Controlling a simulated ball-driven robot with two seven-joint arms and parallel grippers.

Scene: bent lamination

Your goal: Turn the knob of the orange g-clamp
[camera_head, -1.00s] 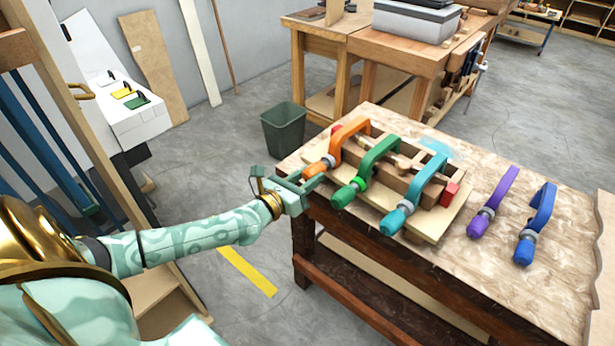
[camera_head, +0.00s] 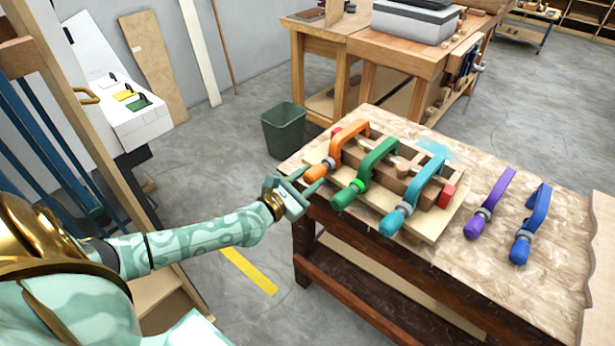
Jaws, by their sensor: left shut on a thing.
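The orange g-clamp (camera_head: 350,135) is at the left end of a row of clamps on a wooden form on the workbench. Its orange knob (camera_head: 315,174) points toward the lower left, past the board's edge. My left gripper (camera_head: 308,182) comes in from the left and is shut on this knob, with its fingers partly covering it. The wrist is rolled, with one finger above and one below. My right gripper is not in view.
A green clamp (camera_head: 383,153) and a teal clamp (camera_head: 425,184) stand close to the right on the same form. Purple (camera_head: 492,203) and blue (camera_head: 538,216) clamps lie farther right on the bench (camera_head: 480,285). A dark green bin (camera_head: 283,131) stands behind.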

